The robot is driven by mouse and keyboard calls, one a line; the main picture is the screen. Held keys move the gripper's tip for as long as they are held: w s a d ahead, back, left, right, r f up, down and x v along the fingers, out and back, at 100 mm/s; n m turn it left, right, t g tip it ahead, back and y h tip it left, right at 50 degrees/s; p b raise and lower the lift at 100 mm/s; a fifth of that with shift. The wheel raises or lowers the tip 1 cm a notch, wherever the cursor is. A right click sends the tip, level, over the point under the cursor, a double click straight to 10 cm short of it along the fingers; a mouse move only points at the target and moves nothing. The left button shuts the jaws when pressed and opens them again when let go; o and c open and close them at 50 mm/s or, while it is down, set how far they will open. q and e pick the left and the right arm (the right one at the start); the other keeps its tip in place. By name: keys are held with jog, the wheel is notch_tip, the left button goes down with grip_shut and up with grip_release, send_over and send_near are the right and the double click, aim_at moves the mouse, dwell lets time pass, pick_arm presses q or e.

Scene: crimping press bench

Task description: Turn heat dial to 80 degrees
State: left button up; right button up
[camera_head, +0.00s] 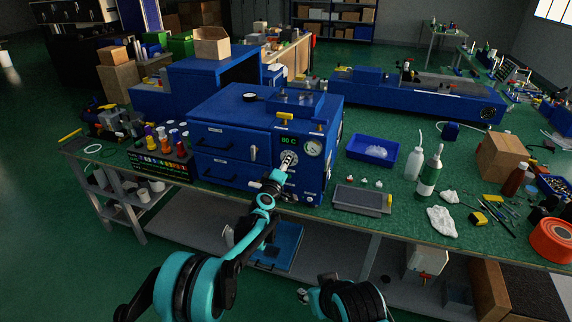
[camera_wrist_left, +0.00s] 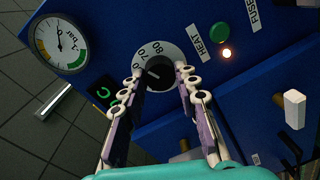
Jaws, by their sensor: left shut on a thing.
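The heat dial (camera_wrist_left: 158,74) is a dark round knob on a pale numbered ring, on the front of a blue press (camera_head: 232,135). In the left wrist view, my left gripper (camera_wrist_left: 160,84) has one finger on each side of the knob, shut on it. The exact pointer reading is hard to make out. In the head view, my left gripper (camera_head: 287,161) reaches the dial and partly covers it. A green display (camera_head: 288,141) above the dial reads 80 C. My right gripper (camera_head: 303,295) is low in the head view, away from the press, its jaws unclear.
A pressure gauge (camera_head: 313,148) sits right of the dial. A green button (camera_wrist_left: 220,31) and a lit lamp (camera_wrist_left: 226,53) are close by in the wrist view. A blue tray (camera_head: 371,150), a grey pad (camera_head: 359,199) and bottles (camera_head: 430,172) stand right of the press.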

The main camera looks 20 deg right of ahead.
pick_arm(q)
jog(key=shift+a+f+n+g+h, duration=0.1)
jog(key=shift+n+h, duration=0.15)
jog(key=shift+n, duration=3.05)
jog(key=shift+d+n+g+h, duration=0.1)
jog(key=shift+n+h, duration=0.2)
jog(key=shift+n, duration=3)
jog(key=shift+a+f+n+g+h, duration=0.1)
jog(key=shift+n+h, duration=0.15)
jog(key=shift+n, duration=3.05)
jog(key=shift+b, duration=0.3)
jog(key=o, duration=1.2)
jog(key=shift+a, duration=0.1)
